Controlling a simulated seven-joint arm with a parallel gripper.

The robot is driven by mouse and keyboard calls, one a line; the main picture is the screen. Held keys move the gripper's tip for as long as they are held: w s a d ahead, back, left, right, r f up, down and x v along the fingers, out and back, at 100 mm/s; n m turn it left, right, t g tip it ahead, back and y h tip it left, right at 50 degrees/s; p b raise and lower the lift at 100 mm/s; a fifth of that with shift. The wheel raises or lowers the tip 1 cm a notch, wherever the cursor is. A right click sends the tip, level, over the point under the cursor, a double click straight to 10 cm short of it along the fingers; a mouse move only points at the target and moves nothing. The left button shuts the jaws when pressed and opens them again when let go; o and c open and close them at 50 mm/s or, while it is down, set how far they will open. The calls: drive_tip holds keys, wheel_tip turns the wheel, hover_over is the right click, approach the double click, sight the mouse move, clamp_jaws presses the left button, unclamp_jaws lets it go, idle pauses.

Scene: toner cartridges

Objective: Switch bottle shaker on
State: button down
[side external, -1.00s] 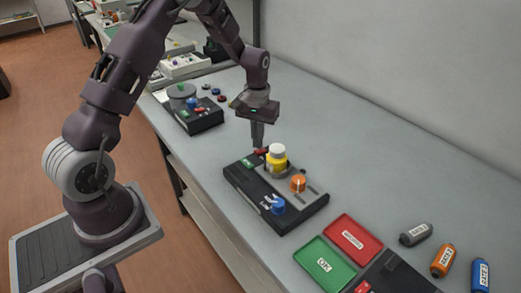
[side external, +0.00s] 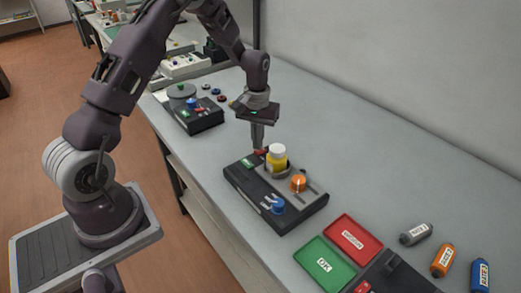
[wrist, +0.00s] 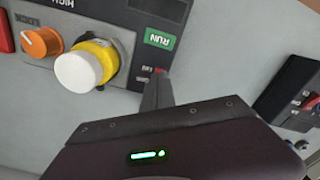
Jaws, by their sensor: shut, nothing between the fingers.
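The bottle shaker (side external: 285,219) is a black box with a grey top on the bench. A yellow bottle with a white cap (side external: 278,151) stands upright in its holder; the bottle also shows in the wrist view (wrist: 108,58). An orange knob (side external: 298,184) and a blue knob (side external: 278,206) sit on the panel. A green RUN label (wrist: 160,38) is near the corner by my gripper. My gripper (side external: 257,148) is shut and empty, pointing down at a small red part (side external: 262,152) at the far edge. The fingertips hide part of that spot, so contact cannot be told.
A second black device with a grey round plate (side external: 180,91) stands farther back. In front lie a green OK tray (side external: 335,276), a red tray (side external: 366,228) and another black device. Grey, orange and blue bottles lie at the right.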

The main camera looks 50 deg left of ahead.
drive_tip(key=shift+f, duration=0.65)
drive_tip(key=shift+r, duration=3.55)
drive_tip(key=shift+r, duration=0.1)
drive_tip(key=s+d+r+m+t, duration=0.2)
drive_tip(key=s+d+r, duration=0.35)
drive_tip(key=r, duration=0.35)
drive_tip(key=s+d+r+m+t, duration=0.1)
drive_tip(key=s+d+r, duration=0.3)
drive_tip(key=s+r, duration=0.3)
drive_tip(key=s+d+r+m+t, duration=0.1)
drive_tip(key=s+d, duration=0.1)
drive_tip(key=s, duration=0.5)
drive_tip(key=s+d+r+m+t, duration=0.1)
drive_tip(key=s+d+r+m, duration=0.1)
drive_tip(key=s, duration=0.5)
drive_tip(key=shift+s+t, duration=0.3)
